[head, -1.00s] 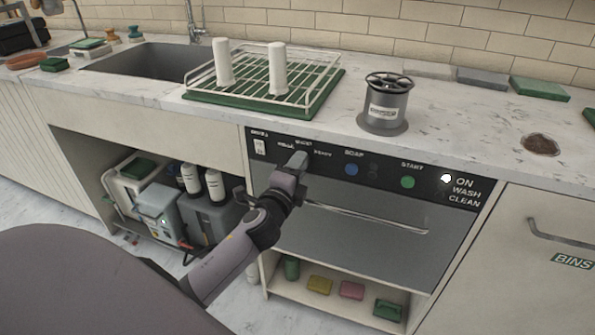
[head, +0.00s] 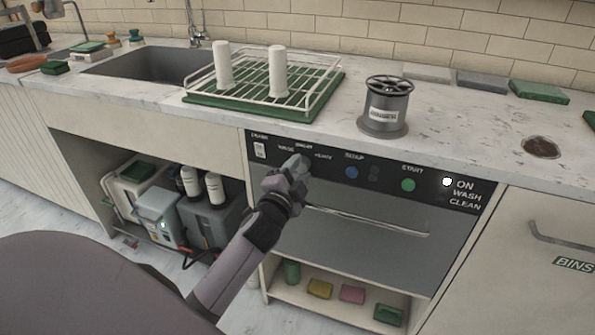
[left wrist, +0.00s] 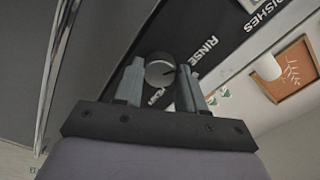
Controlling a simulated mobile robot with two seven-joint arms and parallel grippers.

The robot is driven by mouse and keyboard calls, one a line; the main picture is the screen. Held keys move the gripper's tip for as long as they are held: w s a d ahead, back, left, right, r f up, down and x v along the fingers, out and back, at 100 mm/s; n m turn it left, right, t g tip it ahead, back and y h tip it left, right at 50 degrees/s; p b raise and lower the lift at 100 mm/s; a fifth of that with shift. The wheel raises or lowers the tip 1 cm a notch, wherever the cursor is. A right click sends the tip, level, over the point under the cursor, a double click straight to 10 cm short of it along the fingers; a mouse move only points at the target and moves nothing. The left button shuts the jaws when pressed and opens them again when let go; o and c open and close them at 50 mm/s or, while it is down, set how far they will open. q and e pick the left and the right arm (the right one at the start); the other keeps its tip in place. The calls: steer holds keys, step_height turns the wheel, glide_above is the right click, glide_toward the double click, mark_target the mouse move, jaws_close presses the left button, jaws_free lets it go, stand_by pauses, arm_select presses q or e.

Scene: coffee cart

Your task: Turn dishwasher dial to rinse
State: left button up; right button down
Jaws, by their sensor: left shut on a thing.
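The dishwasher (head: 350,235) has a black control panel (head: 385,174) under the counter. My left gripper (head: 299,163) is at the panel's left part and covers the dial in the head view. In the left wrist view the round grey dial (left wrist: 160,70) sits between the two fingers of the left gripper (left wrist: 160,88), which are shut on it. The word RINSE shows on the panel (left wrist: 230,35) just right of the dial. A pale line on the dial points toward the right finger. My right gripper is not in view.
A blue button (head: 351,172) and a green button (head: 408,185) are on the panel to the right. The dishwasher's bar handle (head: 370,221) runs below the panel. A dish rack (head: 310,95) stands on the counter above.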

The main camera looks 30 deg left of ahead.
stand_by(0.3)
arm_select(q)
steer(key=o, duration=1.1)
steer(key=shift+c, duration=0.2)
steer(key=v, duration=0.7)
steer(key=s+d+f+n+g+h+p, duration=0.3)
steer(key=s+d+f+p, duration=0.2)
steer(key=s, duration=0.4)
steer(key=s+d+f+n+g+h+p, duration=0.3)
steer(key=s+d, duration=0.4)
steer(key=s, duration=0.3)
step_height(320, 180, down, 2)
steer(key=n+g+p, duration=0.1)
steer(key=p, duration=0.1)
steer(key=shift+d+n+h+p, duration=0.25)
steer(key=shift+n+h+p, duration=0.05)
